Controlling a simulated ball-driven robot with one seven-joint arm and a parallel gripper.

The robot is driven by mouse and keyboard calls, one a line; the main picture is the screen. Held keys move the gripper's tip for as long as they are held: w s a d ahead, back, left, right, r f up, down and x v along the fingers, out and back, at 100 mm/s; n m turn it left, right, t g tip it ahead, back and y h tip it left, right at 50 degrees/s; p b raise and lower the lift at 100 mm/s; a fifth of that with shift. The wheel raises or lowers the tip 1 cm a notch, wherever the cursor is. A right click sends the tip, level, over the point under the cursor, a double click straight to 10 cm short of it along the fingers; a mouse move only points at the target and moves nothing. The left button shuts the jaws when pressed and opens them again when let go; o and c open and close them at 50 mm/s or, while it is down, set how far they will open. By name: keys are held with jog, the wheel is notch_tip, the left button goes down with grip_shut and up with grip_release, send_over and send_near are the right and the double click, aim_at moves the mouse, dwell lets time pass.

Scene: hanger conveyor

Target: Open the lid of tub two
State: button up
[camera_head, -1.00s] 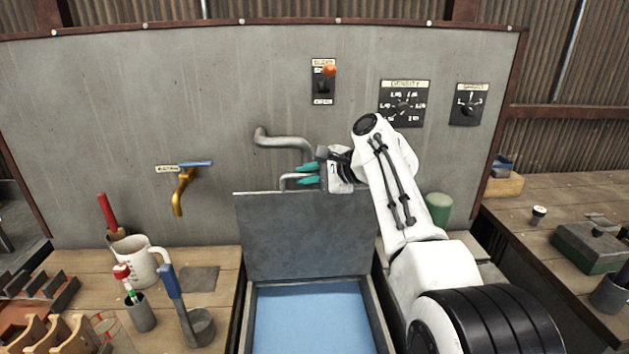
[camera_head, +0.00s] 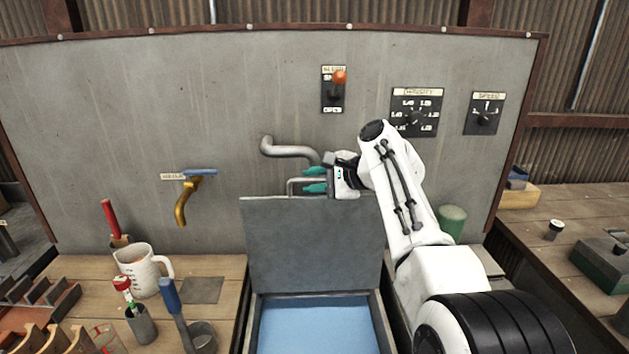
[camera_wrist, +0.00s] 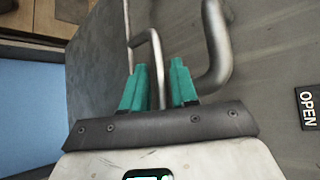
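The tub's grey lid (camera_head: 315,245) stands upright at the back of the tub (camera_head: 254,325), against the wall panel. The tub is open and shows a blue surface inside (camera_head: 315,325). I cannot read a number on it. The lid's metal bar handle (camera_head: 291,186) is at its top edge; it also shows in the wrist view (camera_wrist: 152,42). My gripper (camera_head: 316,180) is at this handle, its teal fingers (camera_wrist: 158,78) on either side of the bar. The fingers look apart, with small gaps beside the bar.
A bent grey pipe (camera_head: 285,151) sticks out of the panel just above my gripper. A brass tap (camera_head: 183,200) is at left. A mug (camera_head: 140,270) and ladle (camera_head: 172,305) stand on the left bench. A green cylinder (camera_head: 452,219) is behind my arm.

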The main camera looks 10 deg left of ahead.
jog(key=shift+o, duration=0.6)
jog(key=shift+v, duration=0.8)
jog(key=v, duration=0.9)
jog(key=shift+b, duration=0.4)
jog(key=shift+d, duration=0.1)
